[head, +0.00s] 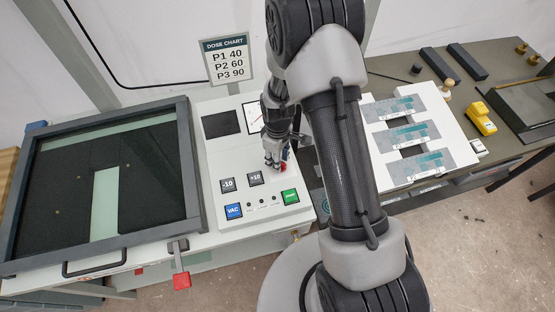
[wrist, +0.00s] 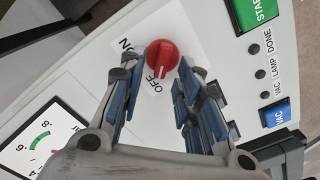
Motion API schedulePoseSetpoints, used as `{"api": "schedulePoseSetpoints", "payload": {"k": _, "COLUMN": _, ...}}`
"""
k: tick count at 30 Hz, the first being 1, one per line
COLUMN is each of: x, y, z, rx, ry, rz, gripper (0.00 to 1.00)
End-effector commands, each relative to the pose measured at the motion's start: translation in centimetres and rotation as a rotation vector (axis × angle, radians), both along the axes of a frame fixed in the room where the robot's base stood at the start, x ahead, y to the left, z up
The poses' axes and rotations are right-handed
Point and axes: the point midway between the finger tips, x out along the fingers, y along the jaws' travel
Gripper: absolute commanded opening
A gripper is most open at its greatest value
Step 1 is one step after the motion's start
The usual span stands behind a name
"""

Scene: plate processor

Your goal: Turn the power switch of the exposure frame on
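The power switch is a red rotary knob (wrist: 162,55) on the white control panel of the exposure frame (head: 218,166). In the wrist view its white mark points toward the OFF label (wrist: 158,80); the ON label (wrist: 126,45) is to its left. My gripper (wrist: 156,68) is open, with its blue-padded fingers on either side of the knob's near edge. I see no clear contact with the knob. In the head view my gripper (head: 275,164) is over the panel's right side, and the red knob (head: 284,168) is partly hidden behind it.
The panel carries a green START button (head: 290,197), a blue VAC button (head: 233,211), two dark dose buttons and a gauge (wrist: 42,143). The dark-framed glass lid (head: 105,185) is on the left. A white rack with plates (head: 405,137) stands right of my arm.

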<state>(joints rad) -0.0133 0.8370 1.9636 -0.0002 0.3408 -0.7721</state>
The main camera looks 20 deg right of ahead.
Motion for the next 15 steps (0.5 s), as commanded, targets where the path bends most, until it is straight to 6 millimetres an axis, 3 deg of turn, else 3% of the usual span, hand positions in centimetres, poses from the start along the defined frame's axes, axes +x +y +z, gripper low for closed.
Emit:
{"api": "schedulePoseSetpoints", "payload": {"k": 11, "x": 0.01, "y": 0.0, "z": -0.59, "rx": 0.0, "ry": 0.0, "rz": 0.0, "gripper": 0.31}}
{"api": "schedulePoseSetpoints", "payload": {"k": 15, "x": 0.0, "y": 0.0, "z": -0.58, "rx": 0.0, "ry": 0.0, "rz": 0.0, "gripper": 0.21}}
